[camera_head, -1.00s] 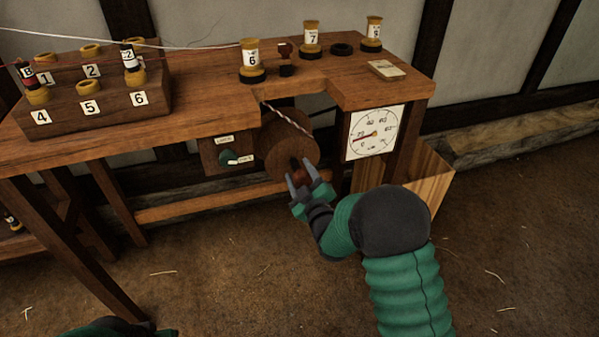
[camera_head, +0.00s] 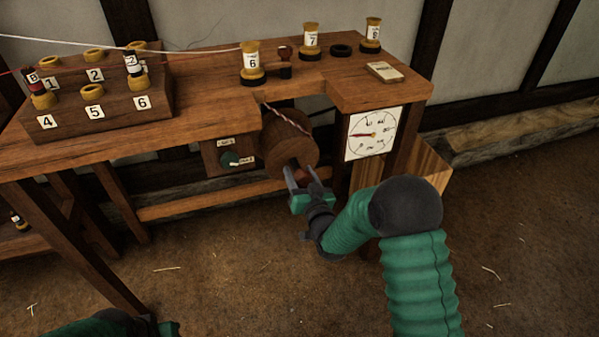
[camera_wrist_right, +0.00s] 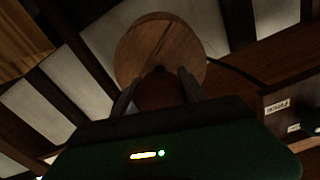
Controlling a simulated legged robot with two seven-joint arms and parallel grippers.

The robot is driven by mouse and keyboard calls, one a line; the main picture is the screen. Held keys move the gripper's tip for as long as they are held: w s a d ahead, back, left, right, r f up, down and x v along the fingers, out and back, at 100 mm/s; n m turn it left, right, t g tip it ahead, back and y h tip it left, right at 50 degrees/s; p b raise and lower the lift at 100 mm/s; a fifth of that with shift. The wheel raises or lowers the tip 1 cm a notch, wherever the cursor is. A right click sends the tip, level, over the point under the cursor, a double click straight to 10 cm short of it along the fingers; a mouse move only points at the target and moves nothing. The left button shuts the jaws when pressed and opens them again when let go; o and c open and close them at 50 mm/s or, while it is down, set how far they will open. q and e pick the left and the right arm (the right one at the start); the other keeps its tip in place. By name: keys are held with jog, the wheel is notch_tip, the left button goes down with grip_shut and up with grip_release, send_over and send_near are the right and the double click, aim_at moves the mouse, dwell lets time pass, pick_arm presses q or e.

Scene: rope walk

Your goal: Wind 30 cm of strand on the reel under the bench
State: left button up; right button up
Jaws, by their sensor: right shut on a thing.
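The wooden reel (camera_head: 284,142) hangs under the bench (camera_head: 215,95), with its round face toward me. A twisted light strand (camera_head: 288,120) with a reddish tint runs from the bench's front edge down to it. My right gripper (camera_head: 302,172) is at the lower front of the reel, shut on its reddish-brown handle. In the right wrist view the handle (camera_wrist_right: 160,88) sits between the fingers, with the reel's disc (camera_wrist_right: 150,48) behind it. My left arm shows only as a green piece at the bottom left; its gripper is not visible. A dial (camera_head: 373,134) with a red needle is right of the reel.
A small panel with a green knob (camera_head: 229,159) is left of the reel. Numbered spools, including spool 6 (camera_head: 252,62) and spool 7 (camera_head: 311,40), stand on the bench. A numbered rack (camera_head: 110,108) is at the left. A wooden bin (camera_head: 428,165) stands right of the dial.

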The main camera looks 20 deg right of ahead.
jog(key=m, duration=0.2)
jog(key=m+p, duration=0.1)
jog(key=m, duration=0.1)
jog(key=m+p, duration=0.1)
jog(key=m, duration=0.1)
jog(key=shift+s+f, duration=0.15)
jog(key=shift+f, duration=0.15)
jog(key=m+p, duration=0.1)
jog(key=m, duration=0.3)
jog(key=shift+a, duration=0.1)
jog(key=shift+m+p, duration=0.7)
jog(key=shift+m, duration=0.8)
jog(key=o, duration=1.4)
jog(key=shift+r, duration=0.1)
